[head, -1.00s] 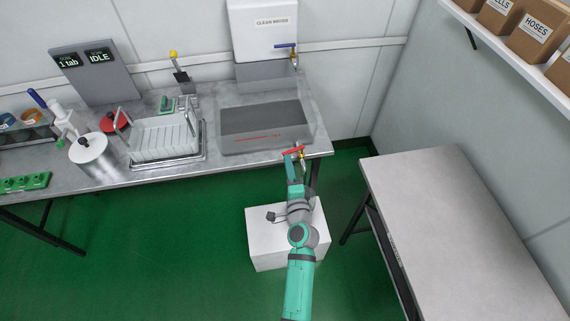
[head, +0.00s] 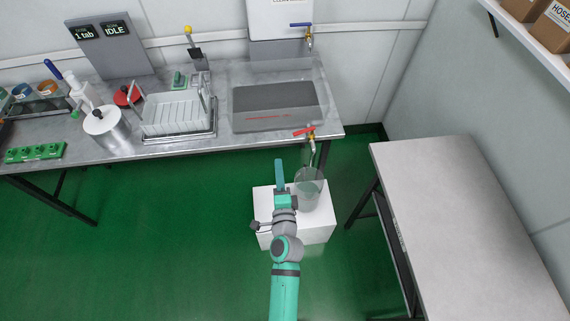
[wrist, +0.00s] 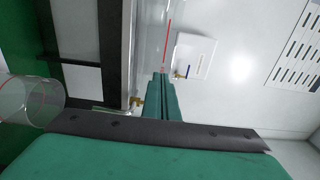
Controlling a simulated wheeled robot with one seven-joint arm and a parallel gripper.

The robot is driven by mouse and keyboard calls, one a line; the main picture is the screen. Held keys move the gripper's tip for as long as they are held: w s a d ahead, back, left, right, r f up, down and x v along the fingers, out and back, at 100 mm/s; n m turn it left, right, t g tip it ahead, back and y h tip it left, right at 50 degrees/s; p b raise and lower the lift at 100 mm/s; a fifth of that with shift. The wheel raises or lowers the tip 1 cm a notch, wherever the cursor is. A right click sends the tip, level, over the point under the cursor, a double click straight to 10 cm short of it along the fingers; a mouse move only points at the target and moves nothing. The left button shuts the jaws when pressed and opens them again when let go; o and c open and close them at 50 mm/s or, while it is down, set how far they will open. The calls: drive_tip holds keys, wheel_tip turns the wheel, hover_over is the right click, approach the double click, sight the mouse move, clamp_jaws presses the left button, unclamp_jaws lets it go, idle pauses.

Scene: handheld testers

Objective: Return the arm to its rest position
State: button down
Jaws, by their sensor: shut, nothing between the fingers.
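My arm reaches up from the bottom of the head view. My gripper (head: 279,172) is shut and empty, above the white box (head: 265,235) and in front of the bench. In the wrist view its two green fingers (wrist: 161,84) lie together with nothing between them. A clear cylindrical container (head: 310,192) stands on the white box just right of my gripper; part of it also shows at the left of the wrist view (wrist: 30,100). A tap with a red lever (head: 304,131) is above the container, apart from my gripper.
The metal bench (head: 190,147) carries a sink (head: 280,107), a white rack (head: 168,113), a steel pot (head: 104,130) and a green tube holder (head: 36,152). A bare grey table (head: 450,210) stands at right. Green floor is open to the left of my arm.

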drive_tip(key=shift+s+d, duration=0.1)
drive_tip(key=shift+d, duration=0.15)
drive_tip(key=s+a+f+n+g+h, duration=0.15)
drive_tip(key=s+n, duration=0.95)
drive_tip(key=s, duration=1.6)
drive_tip(key=s+r+n+g, duration=0.1)
drive_tip(key=s+r+n, duration=0.4)
drive_tip(key=s, duration=0.4)
drive_tip(key=shift+r+n+y, duration=0.3)
drive_tip(key=shift+n+y, duration=0.15)
drive_tip(key=shift+n, duration=0.35)
drive_tip(key=shift+s, duration=0.1)
